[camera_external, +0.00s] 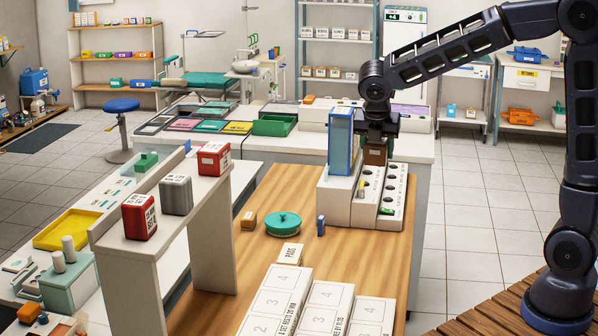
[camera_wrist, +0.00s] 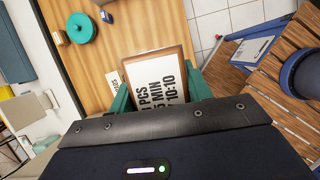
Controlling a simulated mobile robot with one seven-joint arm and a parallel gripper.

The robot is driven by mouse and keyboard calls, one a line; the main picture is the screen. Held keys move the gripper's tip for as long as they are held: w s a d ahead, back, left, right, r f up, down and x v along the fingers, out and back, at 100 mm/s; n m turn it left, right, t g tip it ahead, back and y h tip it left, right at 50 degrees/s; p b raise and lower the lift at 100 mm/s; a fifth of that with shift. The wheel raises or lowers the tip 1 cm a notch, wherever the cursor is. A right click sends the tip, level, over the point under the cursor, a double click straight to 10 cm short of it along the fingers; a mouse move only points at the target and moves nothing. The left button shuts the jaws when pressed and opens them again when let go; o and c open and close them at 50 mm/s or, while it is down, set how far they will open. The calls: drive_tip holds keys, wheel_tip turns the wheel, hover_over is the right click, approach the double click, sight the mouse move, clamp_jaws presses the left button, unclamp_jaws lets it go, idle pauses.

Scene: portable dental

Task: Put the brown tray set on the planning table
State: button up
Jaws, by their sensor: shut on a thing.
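A brown tray set (camera_wrist: 187,60) with a white label of black print is held between the green fingers of my gripper (camera_wrist: 160,92) in the wrist view. In the external view the brown tray set (camera_external: 375,152) hangs below my dark gripper (camera_external: 376,138), by the far end of a white rack with holes (camera_external: 394,205). My gripper is shut on it. I cannot tell whether its lower part touches the rack. A wooden table (camera_external: 262,205) bears numbered white boards (camera_external: 323,308) and a white PASS card (camera_external: 290,253); I cannot tell for sure that it is the planning table.
A teal lidded pot (camera_external: 283,223), a small tan block (camera_external: 248,220) and a small blue item (camera_external: 320,226) stand on the wooden table. A white raised shelf (camera_external: 185,205) bears red and grey boxes.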

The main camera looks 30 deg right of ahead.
wheel_tip(320, 180, up, 15)
drive_tip(key=w+a+r, duration=0.2)
drive_tip(key=w+a, duration=0.1)
drive_tip(key=a, duration=0.4)
drive_tip(key=w+a+r, duration=0.2)
drive_tip(key=w+a, duration=0.1)
drive_tip(key=a, duration=0.4)
drive_tip(key=n, duration=0.1)
hover_over(201, 185)
drive_tip(key=s+a, duration=0.1)
wheel_tip(201, 185, down, 4)
drive_tip(key=r, duration=0.1)
drive_tip(key=shift+s+f, duration=0.1)
drive_tip(key=shift+f, duration=6.55)
drive_tip(key=shift+f, duration=0.15)
drive_tip(key=o, duration=1.1)
drive_tip(key=shift+t, duration=0.3)
